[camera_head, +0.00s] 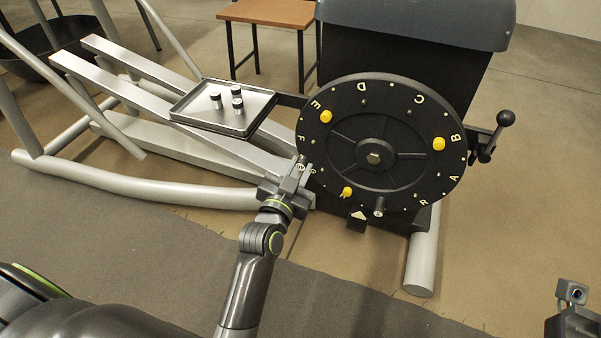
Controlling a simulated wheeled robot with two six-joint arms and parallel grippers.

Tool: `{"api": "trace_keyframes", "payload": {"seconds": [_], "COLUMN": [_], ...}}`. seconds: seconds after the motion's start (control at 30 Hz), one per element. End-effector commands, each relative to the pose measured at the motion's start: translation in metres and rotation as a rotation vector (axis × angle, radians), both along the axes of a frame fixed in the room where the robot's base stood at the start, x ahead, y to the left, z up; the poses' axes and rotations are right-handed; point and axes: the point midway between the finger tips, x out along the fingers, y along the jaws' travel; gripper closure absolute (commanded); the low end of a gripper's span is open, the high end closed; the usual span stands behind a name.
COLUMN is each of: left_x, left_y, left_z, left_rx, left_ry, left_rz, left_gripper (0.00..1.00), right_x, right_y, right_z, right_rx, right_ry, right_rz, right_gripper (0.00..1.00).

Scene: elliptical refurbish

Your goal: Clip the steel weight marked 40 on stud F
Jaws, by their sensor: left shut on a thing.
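The black wheel (340,178) stands upright with letters around its rim. The letter F (301,138) is on its left side, just above my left gripper (300,170). My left gripper is at the wheel's lower left edge, shut on a small steel weight (300,162) with a pale round face. The mark on it is too small to read, and I cannot tell if it touches the wheel. Part of my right gripper (573,294) shows at the bottom right corner; its fingers cannot be made out.
A metal tray (182,116) left of the wheel holds three small steel weights (237,91). Yellow pieces (439,144) sit on the wheel face. A black crank handle (505,119) sticks out at the wheel's right. Silver frame tubes (130,190) lie left. A brown table (268,12) stands behind.

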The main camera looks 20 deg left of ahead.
Motion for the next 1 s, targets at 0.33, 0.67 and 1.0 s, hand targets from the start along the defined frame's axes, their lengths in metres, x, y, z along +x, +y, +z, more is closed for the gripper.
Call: {"api": "trace_keyframes", "payload": {"seconds": [0.33,0.67,1.0], "left_x": [0.025,0.048,0.056], "left_y": [-0.001,-0.002,-0.002], "left_z": [0.002,0.0,0.001], "left_rx": [0.002,0.001,0.0], "left_ry": [-0.001,0.001,0.001], "left_rz": [-0.002,-0.003,-0.001], "left_gripper": [1.0,1.0,1.0], "right_x": [0.0,0.001,0.001], "right_y": [0.0,0.0,0.0], "right_z": [0.004,-0.002,-0.004], "right_rx": [-0.005,0.003,0.008], "right_ry": [0.007,0.001,0.0], "right_rz": [0.005,-0.002,-0.007], "right_gripper": [0.64,0.64,0.64]}}
